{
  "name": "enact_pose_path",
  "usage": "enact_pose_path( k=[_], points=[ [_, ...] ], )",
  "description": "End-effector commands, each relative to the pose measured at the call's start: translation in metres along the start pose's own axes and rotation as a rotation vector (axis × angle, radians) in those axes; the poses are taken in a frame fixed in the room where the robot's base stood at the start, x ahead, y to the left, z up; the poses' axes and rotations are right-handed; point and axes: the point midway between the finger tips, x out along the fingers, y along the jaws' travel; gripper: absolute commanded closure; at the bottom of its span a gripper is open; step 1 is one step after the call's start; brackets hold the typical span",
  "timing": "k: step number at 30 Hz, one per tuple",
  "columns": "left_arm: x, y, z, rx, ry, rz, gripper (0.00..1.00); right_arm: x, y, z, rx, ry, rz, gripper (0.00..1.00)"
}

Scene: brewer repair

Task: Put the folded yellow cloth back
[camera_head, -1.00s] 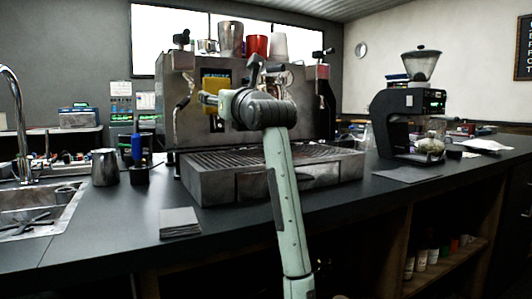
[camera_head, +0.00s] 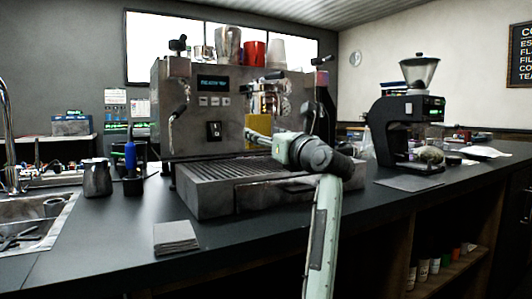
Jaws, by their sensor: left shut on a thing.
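The folded yellow cloth (camera_head: 259,127) is in front of the espresso machine (camera_head: 208,125), just below its group head (camera_head: 265,98) and above the drip tray (camera_head: 225,192). My left gripper (camera_head: 260,138) is shut on the cloth from the front. My gripper and wrist hide the lower part of the cloth. I cannot tell whether the cloth touches the machine. My right gripper is not in view.
A stack of folded grey cloths (camera_head: 175,238) lies on the counter at the front left. A steel pitcher (camera_head: 97,178) stands near the sink (camera_head: 50,225). A grinder (camera_head: 408,122) stands to the right.

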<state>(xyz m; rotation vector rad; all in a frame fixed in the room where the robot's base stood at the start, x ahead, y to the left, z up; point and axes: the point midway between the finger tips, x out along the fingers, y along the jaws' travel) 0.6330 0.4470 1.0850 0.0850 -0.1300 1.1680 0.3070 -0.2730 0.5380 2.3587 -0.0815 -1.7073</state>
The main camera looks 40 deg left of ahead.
Motion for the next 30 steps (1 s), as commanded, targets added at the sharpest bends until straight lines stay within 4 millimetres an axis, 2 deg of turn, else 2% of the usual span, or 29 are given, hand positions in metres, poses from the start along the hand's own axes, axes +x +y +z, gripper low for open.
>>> enact_pose_path(
  k=[4, 10, 20, 30],
  points=[
    [-0.002, -0.001, -0.011, 0.003, 0.000, 0.001, 0.64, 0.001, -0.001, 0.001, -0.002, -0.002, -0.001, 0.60],
    [-0.006, -0.001, -0.039, 0.003, 0.001, 0.000, 0.64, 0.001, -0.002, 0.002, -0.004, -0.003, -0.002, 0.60],
    [-0.006, -0.001, -0.041, -0.001, 0.000, 0.000, 0.64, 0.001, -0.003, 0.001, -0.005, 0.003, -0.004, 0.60],
    [-0.007, -0.001, -0.043, 0.000, 0.000, 0.000, 0.64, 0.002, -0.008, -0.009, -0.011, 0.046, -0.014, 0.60]
  ],
)
